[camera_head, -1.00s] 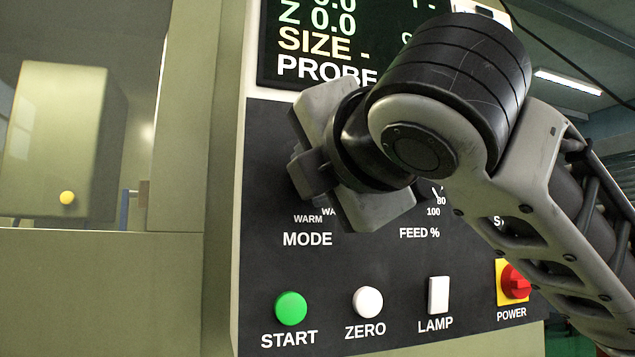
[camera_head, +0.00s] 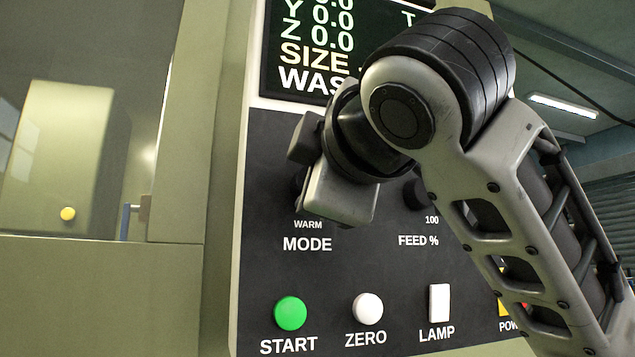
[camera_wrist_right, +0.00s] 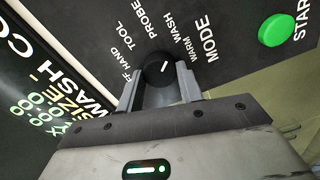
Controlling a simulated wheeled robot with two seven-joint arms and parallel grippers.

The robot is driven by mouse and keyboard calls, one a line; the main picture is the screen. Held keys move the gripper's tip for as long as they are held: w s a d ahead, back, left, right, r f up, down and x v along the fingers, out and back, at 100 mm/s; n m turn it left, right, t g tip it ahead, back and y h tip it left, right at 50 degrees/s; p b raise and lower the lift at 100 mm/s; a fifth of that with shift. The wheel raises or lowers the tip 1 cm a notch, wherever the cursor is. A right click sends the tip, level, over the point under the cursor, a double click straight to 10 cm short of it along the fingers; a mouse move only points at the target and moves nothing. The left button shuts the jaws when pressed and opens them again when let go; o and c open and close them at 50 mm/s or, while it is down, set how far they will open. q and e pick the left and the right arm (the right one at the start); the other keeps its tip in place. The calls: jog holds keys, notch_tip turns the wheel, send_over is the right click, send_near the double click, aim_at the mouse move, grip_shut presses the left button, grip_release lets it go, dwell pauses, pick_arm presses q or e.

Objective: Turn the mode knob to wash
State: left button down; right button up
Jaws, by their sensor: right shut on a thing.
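The mode knob (camera_wrist_right: 158,70) is black and round with a white pointer line. In the right wrist view its line slants up and to the right, toward the WASH and WARM side of the printed labels. My right gripper (camera_wrist_right: 159,82) is shut on the knob, one finger on each side. In the head view the right gripper (camera_head: 303,165) and wrist cover most of the knob and its labels; only WARM and MODE show below. The screen (camera_head: 310,60) has a line starting with WAS, and the right wrist view shows WASH CO there. My left gripper is not in view.
Below are a green START button (camera_head: 290,313), a white ZERO button (camera_head: 368,309) and a LAMP switch (camera_head: 439,302). The FEED knob (camera_head: 414,194) and the POWER switch (camera_head: 511,304) are partly behind my right arm. A window lies at the left.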

jog(key=shift+r+m, duration=0.1)
jog(key=shift+m, duration=0.2)
jog(key=o, duration=1)
jog(key=shift+s, duration=0.1)
